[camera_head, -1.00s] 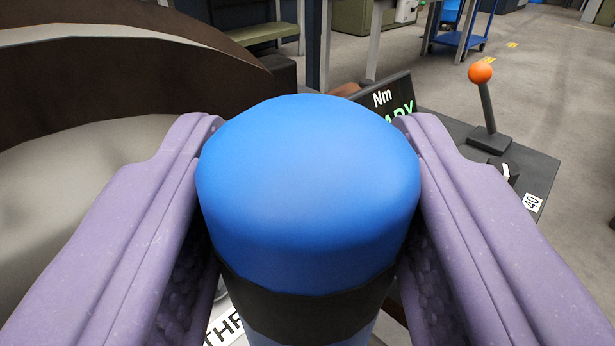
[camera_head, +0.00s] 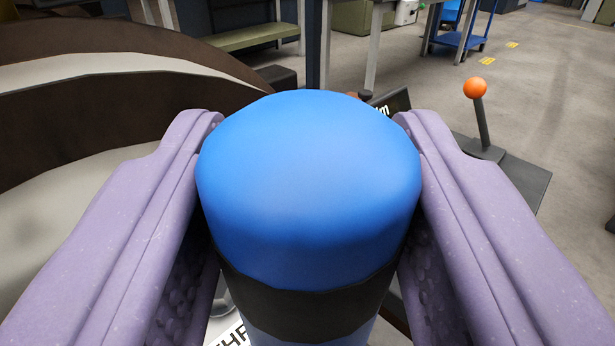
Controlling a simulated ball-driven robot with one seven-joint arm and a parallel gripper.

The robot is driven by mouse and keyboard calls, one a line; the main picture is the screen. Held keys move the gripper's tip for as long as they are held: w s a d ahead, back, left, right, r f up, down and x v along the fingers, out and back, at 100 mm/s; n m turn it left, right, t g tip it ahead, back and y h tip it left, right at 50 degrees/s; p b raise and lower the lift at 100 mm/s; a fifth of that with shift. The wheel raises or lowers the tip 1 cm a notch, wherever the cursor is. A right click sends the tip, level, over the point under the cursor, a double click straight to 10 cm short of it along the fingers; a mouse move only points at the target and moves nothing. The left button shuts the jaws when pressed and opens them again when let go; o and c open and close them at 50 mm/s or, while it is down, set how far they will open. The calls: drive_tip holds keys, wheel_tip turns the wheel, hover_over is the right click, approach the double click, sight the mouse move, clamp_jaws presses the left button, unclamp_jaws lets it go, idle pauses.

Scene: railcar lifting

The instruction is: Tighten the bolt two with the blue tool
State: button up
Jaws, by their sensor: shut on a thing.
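The blue tool (camera_head: 308,190) fills the middle of the view, with a rounded blue top and a black band below it. My gripper (camera_head: 309,165) is shut on it, with one purple finger on each side. The tool hides what lies directly below and behind it. No bolt can be made out. Part of a white label with black letters (camera_head: 232,338) shows below the tool at the left.
A large dark curved part with a pale band (camera_head: 110,75) fills the left side. A dark display panel marked "Nm" (camera_head: 392,101) stands behind the tool. An orange-knobbed lever (camera_head: 475,88) rises at the right. A blue cart (camera_head: 465,40) and open grey floor lie farther back.

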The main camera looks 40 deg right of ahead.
sight(307, 128)
drive_tip(key=shift+r+p, duration=1.15)
drive_tip(key=shift+r, duration=0.9)
